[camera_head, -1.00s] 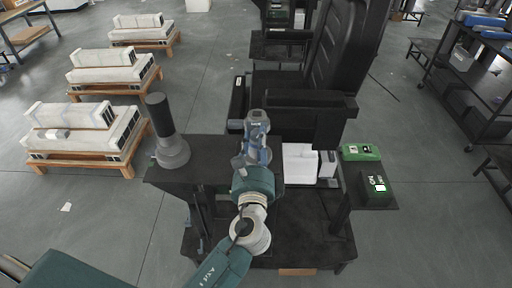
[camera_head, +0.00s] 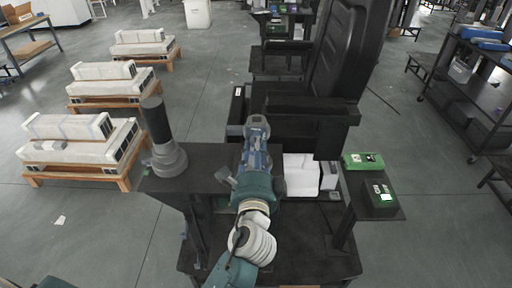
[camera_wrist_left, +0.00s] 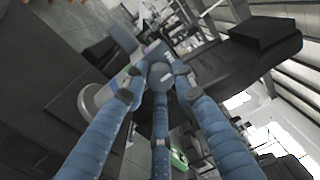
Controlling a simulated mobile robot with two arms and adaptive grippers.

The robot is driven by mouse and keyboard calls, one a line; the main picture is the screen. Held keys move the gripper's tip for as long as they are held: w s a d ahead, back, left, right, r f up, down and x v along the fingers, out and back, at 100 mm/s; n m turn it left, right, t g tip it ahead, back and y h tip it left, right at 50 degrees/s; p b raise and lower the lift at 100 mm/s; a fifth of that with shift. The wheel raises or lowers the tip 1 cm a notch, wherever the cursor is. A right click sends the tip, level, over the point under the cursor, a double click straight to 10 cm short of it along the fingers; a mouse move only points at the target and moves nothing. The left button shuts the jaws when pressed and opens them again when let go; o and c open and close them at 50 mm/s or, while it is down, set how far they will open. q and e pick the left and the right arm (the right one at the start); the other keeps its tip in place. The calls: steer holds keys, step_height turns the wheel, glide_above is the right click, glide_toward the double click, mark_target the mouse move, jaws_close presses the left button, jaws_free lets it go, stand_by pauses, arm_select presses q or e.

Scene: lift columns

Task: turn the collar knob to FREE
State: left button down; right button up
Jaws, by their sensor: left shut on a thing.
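My left gripper (camera_head: 257,143) reaches forward from the bottom of the head view to the dark seat column, and its blue fingers point away from me. In the left wrist view the gripper (camera_wrist_left: 160,95) has its blue fingers closed around a small grey round knob (camera_wrist_left: 160,74) with a pale mark on its face. A small plate with white lettering (camera_wrist_left: 168,57) sits just behind the knob; I cannot read it clearly. In the head view the fingers and wrist hide the knob. My right gripper does not show.
A dark post on a grey round base (camera_head: 168,158) stands left of my arm. A green box (camera_head: 362,161) and a dark box with a lit screen (camera_head: 379,194) sit on the right shelf.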

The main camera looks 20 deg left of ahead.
arm_select(q)
steer(key=c, duration=1.4)
jaws_free()
steer(key=v, duration=1.2)
